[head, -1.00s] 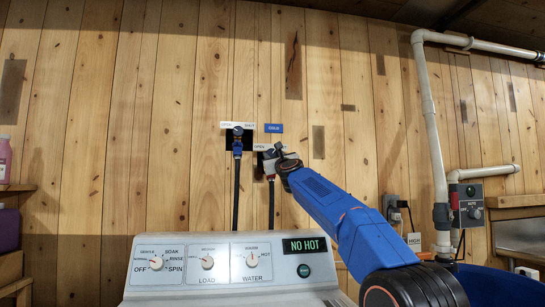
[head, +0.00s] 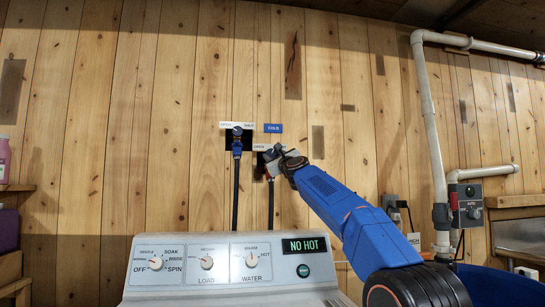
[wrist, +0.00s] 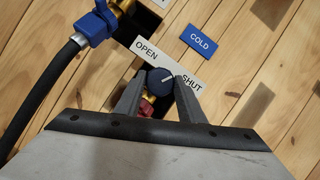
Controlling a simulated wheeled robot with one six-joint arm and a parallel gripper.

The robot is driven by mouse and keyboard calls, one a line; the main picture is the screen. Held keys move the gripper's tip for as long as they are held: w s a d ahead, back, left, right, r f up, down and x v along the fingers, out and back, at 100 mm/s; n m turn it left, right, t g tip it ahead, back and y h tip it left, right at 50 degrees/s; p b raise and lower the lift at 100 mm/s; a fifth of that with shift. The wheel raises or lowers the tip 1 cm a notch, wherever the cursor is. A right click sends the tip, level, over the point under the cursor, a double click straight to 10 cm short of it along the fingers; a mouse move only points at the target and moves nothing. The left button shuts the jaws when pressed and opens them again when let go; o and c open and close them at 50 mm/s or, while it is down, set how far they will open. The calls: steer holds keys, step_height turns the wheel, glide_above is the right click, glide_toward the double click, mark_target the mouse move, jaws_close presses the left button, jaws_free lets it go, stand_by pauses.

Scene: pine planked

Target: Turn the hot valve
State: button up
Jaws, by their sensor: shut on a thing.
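The red-collared valve has a dark round knob (wrist: 160,80) with a white pointer line, and its red collar (wrist: 146,107) shows just below. My gripper (wrist: 159,83) is shut on this knob, one finger on each side. The pointer aims up and right in the wrist view, between the OPEN and SHUT ends of the white label plate (wrist: 168,63) behind it. In the head view my gripper (head: 272,157) is at the right-hand wall valve and mostly covers it. The washer display (head: 305,245) reads NO HOT.
A blue-collared valve (head: 237,145) with a black hose is close to the left, also in the wrist view (wrist: 93,26). A blue COLD sign (wrist: 200,41) is just above. The washer panel (head: 190,265) stands below; white pipes (head: 430,110) are on the right.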

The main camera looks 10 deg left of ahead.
steer(key=shift+n+g+y, duration=0.3)
steer(key=shift+n, duration=0.6)
steer(key=o, duration=1)
steer(key=shift+o, duration=0.2)
steer(key=shift+s, duration=0.1)
